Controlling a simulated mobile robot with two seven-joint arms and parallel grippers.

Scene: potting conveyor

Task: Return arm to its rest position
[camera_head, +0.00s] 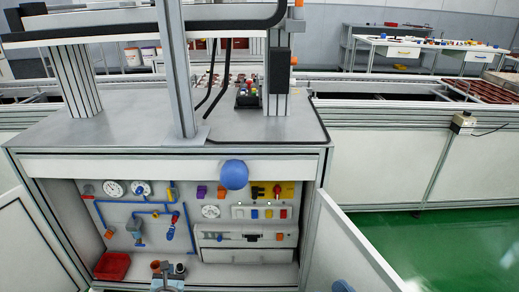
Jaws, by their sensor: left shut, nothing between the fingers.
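My left gripper (167,268) seems to be the small grey part with dark tips at the bottom edge, left of centre. It is low in front of the open cabinet (90,152), and I see nothing held in it. The arm behind it is cut off by the frame. My right gripper cannot be made out.
A blue ball (234,174) shows before the cabinet's upper edge. The right door (345,250) stands open. Inside are gauges (114,188), blue pipes (150,205) and a red bin (112,266). A conveyor (375,115) runs behind. Green floor (420,245) at right is clear.

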